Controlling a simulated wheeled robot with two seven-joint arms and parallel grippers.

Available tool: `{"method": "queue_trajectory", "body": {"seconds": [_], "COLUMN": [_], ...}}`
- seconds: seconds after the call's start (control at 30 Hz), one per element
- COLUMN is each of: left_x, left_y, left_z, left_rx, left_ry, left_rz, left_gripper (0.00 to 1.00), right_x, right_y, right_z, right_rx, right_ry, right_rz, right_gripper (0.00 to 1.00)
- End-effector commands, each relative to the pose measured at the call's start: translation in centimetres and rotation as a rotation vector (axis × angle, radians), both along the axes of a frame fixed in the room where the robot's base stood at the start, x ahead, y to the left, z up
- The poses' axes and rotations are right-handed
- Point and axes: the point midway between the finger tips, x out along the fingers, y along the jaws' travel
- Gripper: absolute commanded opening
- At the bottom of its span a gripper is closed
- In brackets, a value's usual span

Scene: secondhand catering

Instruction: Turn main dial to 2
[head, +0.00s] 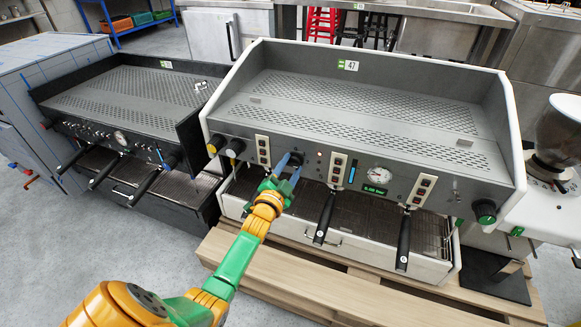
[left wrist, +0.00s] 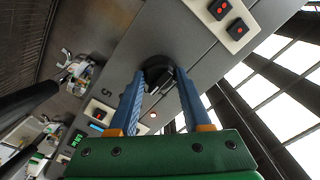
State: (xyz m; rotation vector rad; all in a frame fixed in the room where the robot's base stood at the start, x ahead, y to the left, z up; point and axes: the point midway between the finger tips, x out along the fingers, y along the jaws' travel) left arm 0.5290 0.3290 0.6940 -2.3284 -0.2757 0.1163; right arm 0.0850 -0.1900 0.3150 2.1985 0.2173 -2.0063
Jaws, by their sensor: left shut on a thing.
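The white and grey espresso machine (head: 360,92) stands on a wooden pallet. My left gripper (head: 287,166) is at its front panel, between two button strips. Its blue fingers are shut on a round black dial (left wrist: 157,66), seen close in the left wrist view, where the gripper (left wrist: 160,88) has one finger on each side of it. A mark like a 5 shows on the panel beside the dial. The fingers cover part of the dial, and its setting cannot be read. In the head view the gripper mostly hides the dial. My right gripper is not in view.
Portafilter handles (head: 324,218) stick out below. A gauge (head: 377,175) and green display (head: 374,190) are right of my gripper. A darker machine (head: 125,110) stands at the left.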

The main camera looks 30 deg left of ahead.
Motion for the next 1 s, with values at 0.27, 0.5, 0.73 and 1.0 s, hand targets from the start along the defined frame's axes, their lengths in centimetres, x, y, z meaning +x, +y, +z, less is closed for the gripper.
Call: {"method": "queue_trajectory", "body": {"seconds": [0.27, 0.5, 0.73, 1.0], "left_x": [0.0, 0.0, -1.0, -6.2], "left_y": [0.0, 0.0, -0.3, -1.5], "left_z": [0.0, 0.0, 0.1, 0.1], "left_rx": [0.002, 0.001, 0.000, 0.001], "left_ry": [0.000, 0.000, 0.002, 0.002], "left_rz": [0.001, 0.000, -0.001, 0.000], "left_gripper": [0.51, 0.78, 0.78, 0.78], "right_x": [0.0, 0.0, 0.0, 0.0], "right_y": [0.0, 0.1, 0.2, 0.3], "right_z": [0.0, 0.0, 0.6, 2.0], "right_rx": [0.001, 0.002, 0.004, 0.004], "right_ry": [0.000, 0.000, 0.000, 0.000], "right_rz": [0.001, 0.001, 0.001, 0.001], "right_gripper": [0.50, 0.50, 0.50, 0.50]}}
